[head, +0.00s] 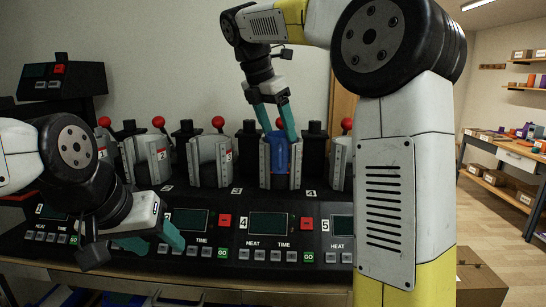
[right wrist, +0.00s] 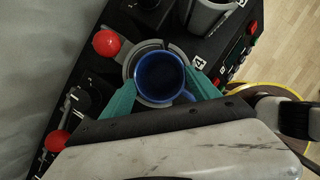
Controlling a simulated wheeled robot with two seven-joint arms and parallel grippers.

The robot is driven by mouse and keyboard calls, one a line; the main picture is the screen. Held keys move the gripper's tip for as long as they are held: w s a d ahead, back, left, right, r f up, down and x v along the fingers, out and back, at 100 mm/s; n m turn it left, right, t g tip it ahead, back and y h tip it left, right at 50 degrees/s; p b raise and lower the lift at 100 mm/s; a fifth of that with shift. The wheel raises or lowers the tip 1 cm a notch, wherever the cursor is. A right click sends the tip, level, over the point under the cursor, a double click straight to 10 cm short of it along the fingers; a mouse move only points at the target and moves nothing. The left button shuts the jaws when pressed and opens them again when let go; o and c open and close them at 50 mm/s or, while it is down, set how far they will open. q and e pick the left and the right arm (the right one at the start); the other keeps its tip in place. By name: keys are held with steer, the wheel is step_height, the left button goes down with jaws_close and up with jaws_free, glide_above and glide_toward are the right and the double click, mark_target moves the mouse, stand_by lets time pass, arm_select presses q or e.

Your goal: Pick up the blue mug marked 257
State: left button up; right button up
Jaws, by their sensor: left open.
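The blue mug (head: 279,155) stands upright in the grey holder of a press station in the head view; its marking is not legible. In the right wrist view I look down into its open top (right wrist: 158,76), with its handle toward the lower right. My right gripper (head: 277,130) is above the holder, its teal fingers spread on either side of the mug's rim. The right wrist view shows these fingers (right wrist: 163,82) spread, with no clear grip on the mug. My left gripper (head: 152,243) is open and empty, low in front of the panel at the left.
A dark press machine (head: 200,260) with several grey holders, red-knobbed levers and small screens spans the front. A red lever knob (right wrist: 107,43) stands close beside the mug in the right wrist view. A shelf table (head: 500,150) is far right, with open floor before it.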

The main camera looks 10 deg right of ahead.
jaws_close()
steer(key=shift+r, duration=0.15)
